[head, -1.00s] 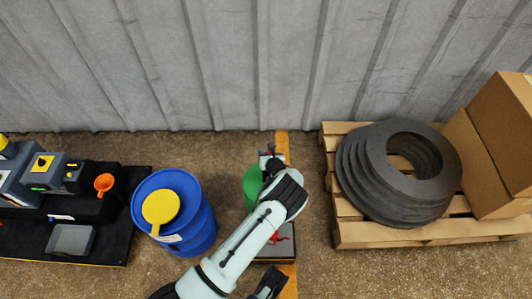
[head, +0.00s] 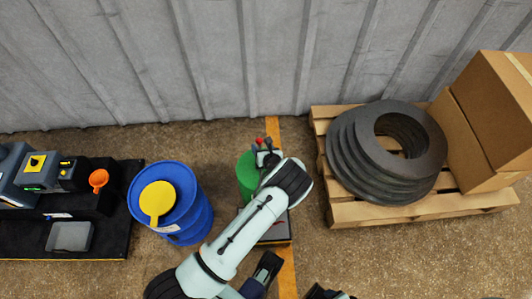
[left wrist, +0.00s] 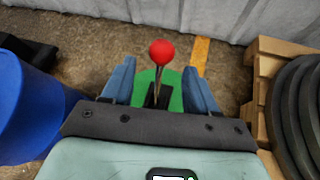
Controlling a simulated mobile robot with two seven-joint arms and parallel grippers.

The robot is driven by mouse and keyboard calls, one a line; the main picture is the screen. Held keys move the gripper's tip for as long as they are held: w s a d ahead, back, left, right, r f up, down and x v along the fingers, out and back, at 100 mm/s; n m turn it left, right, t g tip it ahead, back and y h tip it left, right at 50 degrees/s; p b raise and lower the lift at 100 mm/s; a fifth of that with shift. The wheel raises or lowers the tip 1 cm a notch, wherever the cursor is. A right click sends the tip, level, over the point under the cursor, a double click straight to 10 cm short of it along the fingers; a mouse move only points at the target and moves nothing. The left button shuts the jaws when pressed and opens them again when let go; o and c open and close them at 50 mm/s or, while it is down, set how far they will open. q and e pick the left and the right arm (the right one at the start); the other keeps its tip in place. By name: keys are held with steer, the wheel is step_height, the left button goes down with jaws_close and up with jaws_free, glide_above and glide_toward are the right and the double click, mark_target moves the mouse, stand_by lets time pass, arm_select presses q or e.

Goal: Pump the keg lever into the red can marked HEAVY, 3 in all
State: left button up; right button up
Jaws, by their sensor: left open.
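The green keg (head: 247,176) stands on the floor by the orange line, partly hidden by my left arm. Its lever shows in the left wrist view as a thin shaft (left wrist: 157,88) with a red ball knob (left wrist: 161,52). My left gripper (head: 266,153) is over the keg, also seen in the left wrist view (left wrist: 158,84). Its two blue fingers are apart, one on each side of the shaft. I cannot make out the red can marked HEAVY.
A blue drum (head: 198,222) with a yellow piece (head: 157,199) on top stands left of the keg. A pallet (head: 350,215) with grey rings (head: 370,165) and cardboard boxes (head: 490,115) is at right.

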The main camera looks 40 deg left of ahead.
arm_select(q)
steer(key=p+v, duration=0.1)
steer(key=v, duration=0.6)
arm_select(e)
steer(key=shift+g+y, duration=0.3)
steer(key=shift+g, duration=0.2)
steer(key=s+r, duration=0.1)
steer(key=s+a+r, duration=0.1)
steer(key=s, duration=0.1)
steer(key=shift+a+r, duration=0.2)
arm_select(q)
steer(key=shift+s+d+p, duration=0.1)
steer(key=shift+p, duration=0.25)
arm_select(e)
steer(key=shift+r, duration=0.1)
